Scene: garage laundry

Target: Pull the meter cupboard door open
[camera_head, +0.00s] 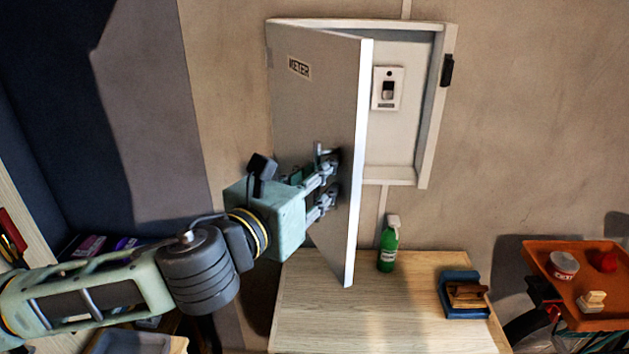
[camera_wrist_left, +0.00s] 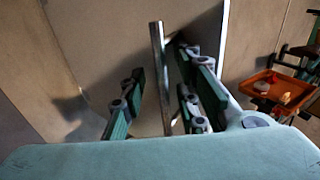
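The meter cupboard door (camera_head: 310,105) is a grey panel with a METER label, hinged on its left. It stands well ajar, its free edge swung out from the wall. The cupboard (camera_head: 423,115) shows its inside with a small white meter unit (camera_head: 387,88). My left gripper (camera_head: 331,182) is at the door's front face by the handle (camera_head: 318,158). In the left wrist view the upright metal handle (camera_wrist_left: 160,70) stands between the spread fingers (camera_wrist_left: 165,100), nearer the right one. The fingers look open, with a gap on the left. My right gripper is not in view.
A wooden bench (camera_head: 320,315) stands below the door, with a green spray bottle (camera_head: 388,245) and a blue tray with a brown brush-like item (camera_head: 464,296). An orange tray (camera_head: 578,275) with small items is at the right. The wall left of the door is bare.

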